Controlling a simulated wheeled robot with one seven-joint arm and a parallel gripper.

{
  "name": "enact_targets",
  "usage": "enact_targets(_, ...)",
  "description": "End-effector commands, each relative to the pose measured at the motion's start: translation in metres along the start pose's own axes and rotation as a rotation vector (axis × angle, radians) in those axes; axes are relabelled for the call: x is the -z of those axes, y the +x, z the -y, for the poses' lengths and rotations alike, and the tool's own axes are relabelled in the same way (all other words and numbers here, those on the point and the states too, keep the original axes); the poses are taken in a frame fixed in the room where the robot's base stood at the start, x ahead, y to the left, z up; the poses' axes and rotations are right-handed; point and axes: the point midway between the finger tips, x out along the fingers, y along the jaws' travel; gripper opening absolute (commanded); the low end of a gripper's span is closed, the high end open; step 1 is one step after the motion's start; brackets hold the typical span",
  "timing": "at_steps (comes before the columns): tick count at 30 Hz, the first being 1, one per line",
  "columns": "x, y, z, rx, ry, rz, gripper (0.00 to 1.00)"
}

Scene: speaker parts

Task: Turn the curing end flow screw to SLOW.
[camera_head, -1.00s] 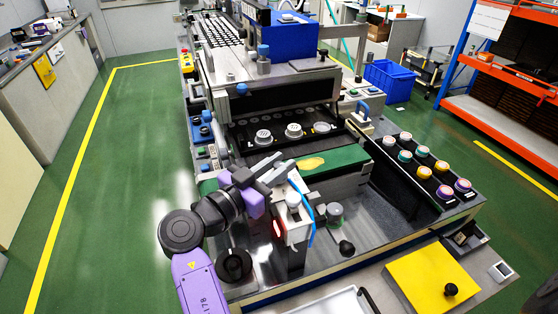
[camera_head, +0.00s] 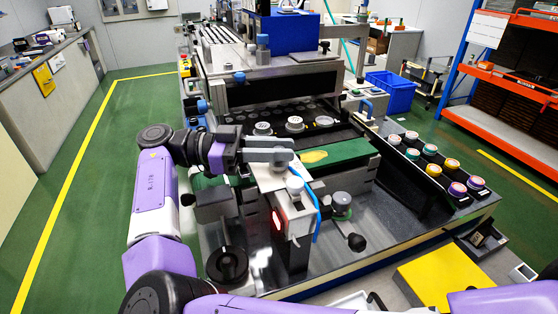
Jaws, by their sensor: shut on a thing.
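My gripper (camera_head: 286,150) reaches in from the left, its grey fingers level and pointing right. They sit above the white dispensing unit (camera_head: 266,178), in front of the green belt. The fingers are close together and shut on a small part. That part is hidden between them, and I cannot make out whether it is the curing end flow screw. No SLOW marking can be read. The unit has a white round cap (camera_head: 295,185), a red light (camera_head: 277,220) and a blue tube (camera_head: 318,215) on its right.
A black tray with several coloured round parts (camera_head: 457,188) lies at the right. Speaker parts (camera_head: 295,124) stand on the dark plate behind the green belt (camera_head: 345,153). A dark round knob (camera_head: 357,242) and a yellow plate (camera_head: 440,275) are at the front right.

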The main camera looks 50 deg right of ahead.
Motion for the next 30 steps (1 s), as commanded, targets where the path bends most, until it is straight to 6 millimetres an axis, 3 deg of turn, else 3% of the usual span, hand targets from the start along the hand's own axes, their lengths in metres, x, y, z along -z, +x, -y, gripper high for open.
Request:
enact_targets(9, -0.0026, -0.0003, 0.0003, -0.113, -0.002, 0.002, 0.00)
enact_targets(25, -0.0021, -0.0002, -0.0001, -0.133, -0.004, 0.003, 0.00)
enact_targets(26, -0.0022, -0.0002, -0.0002, -0.133, -0.004, 0.003, 0.29)
enact_targets(28, -0.0021, -0.0001, -0.0002, -0.133, -0.004, 0.003, 0.42)
enact_targets(30, -0.0018, -0.0001, -0.0002, -0.133, -0.004, 0.002, 0.45)
